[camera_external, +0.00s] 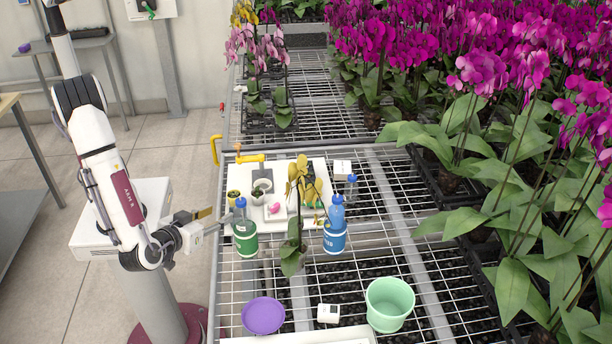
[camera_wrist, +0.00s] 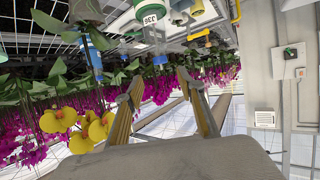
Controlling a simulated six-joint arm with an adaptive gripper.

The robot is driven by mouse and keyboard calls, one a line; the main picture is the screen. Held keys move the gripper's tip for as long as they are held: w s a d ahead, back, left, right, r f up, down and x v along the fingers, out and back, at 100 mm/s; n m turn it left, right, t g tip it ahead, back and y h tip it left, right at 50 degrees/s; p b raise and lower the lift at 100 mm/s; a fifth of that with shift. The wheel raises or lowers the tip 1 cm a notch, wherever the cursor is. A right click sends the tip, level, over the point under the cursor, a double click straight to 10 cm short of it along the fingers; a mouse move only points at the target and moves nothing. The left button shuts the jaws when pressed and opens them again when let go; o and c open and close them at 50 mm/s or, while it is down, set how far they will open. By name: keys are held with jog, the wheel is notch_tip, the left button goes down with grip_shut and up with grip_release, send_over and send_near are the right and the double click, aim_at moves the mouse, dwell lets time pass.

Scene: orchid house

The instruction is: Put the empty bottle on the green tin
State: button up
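The green tin (camera_external: 245,243) stands on the bench near its left edge. A clear bottle with a blue cap (camera_external: 240,210) rises from its top and appears to stand on it; the wrist view, upside down, also shows this bottle (camera_wrist: 156,40) at the tin (camera_wrist: 148,14). A bluer bottle (camera_external: 337,213) stands at the blue tin (camera_external: 334,241). Another small clear bottle with a blue cap (camera_external: 351,188) stands behind it. My gripper (camera_external: 214,217) is just left of the green tin, apart from it. Its fingers (camera_wrist: 162,78) are open with nothing between them.
A yellow orchid (camera_external: 294,225) stands between the two tins. A purple dish (camera_external: 263,315), a small white box (camera_external: 328,313) and a mint pot (camera_external: 389,304) are at the front. A white board (camera_external: 225,175) with small pots lies behind. Pink orchids (camera_external: 500,70) crowd the right.

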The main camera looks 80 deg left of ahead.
jog(key=w+d+r+m+t+h, duration=0.1)
jog(key=w+d+r+t+h, duration=0.2)
jog(key=w, duration=0.4)
jog(key=w+r+m+t+h, duration=0.1)
jog(key=w+r+h, duration=0.35)
jog(key=w, duration=0.25)
notch_tip(320, 180, up, 9)
jog(key=d+m+t+h, duration=0.1)
jog(key=m+h, duration=0.3)
jog(key=h, duration=0.3)
jog(key=s+a+f+m+g+y, duration=0.1)
jog(key=s+a+f+m+g, duration=0.1)
jog(key=s+a, duration=0.8)
jog(key=s+a+f+m+g+y, duration=0.2)
jog(key=s+a+f+m+g, duration=0.1)
jog(key=s+a, duration=0.7)
jog(key=s+f+g, duration=0.1)
jog(key=s, duration=0.3)
jog(key=shift+s+m+g, duration=0.3)
jog(key=shift+s, duration=0.1)
